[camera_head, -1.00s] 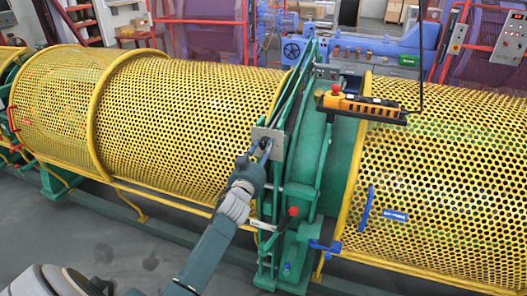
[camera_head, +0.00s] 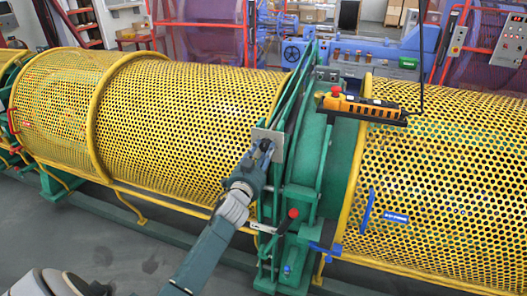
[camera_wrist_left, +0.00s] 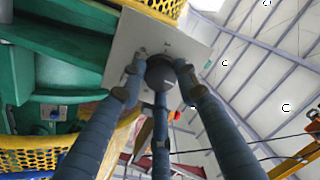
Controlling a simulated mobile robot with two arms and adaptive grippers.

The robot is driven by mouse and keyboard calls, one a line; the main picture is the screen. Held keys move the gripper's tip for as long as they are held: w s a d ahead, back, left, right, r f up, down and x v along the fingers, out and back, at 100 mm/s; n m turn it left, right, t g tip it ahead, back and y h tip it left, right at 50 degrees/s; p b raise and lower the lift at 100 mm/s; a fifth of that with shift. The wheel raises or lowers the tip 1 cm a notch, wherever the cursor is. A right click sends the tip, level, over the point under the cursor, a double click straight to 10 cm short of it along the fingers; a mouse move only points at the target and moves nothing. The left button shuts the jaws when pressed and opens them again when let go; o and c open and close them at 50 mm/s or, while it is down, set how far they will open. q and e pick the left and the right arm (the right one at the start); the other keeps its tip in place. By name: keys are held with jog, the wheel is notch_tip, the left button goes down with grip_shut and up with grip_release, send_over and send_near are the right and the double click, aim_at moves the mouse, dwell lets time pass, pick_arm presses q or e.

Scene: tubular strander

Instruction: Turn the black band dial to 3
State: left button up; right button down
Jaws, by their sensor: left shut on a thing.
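The black band dial (camera_wrist_left: 161,72) sits on a pale square plate (camera_wrist_left: 122,50) in the left wrist view. In the head view the plate (camera_head: 277,137) is fixed by the green frame between the yellow guards, and the dial is mostly hidden behind my fingers. My left gripper (camera_head: 265,150) is at the plate. In the left wrist view its fingers (camera_wrist_left: 160,84) are closed around the dial from several sides. The dial's numbers and its setting are too small to read. My right gripper is not in view.
Yellow perforated guards (camera_head: 185,115) lie left and right of the green frame (camera_head: 307,160). A red-knobbed lever (camera_head: 293,213) and a blue handle (camera_head: 325,248) stand below.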

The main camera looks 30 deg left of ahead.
pick_arm(q)
jog(key=shift+s+f, duration=0.1)
jog(key=shift+f, duration=0.4)
jog(key=o, duration=1.1)
jog(key=shift+o, duration=0.3)
jog(key=shift+a+r, duration=0.15)
jog(key=shift+r, duration=0.1)
jog(key=v, duration=1.2)
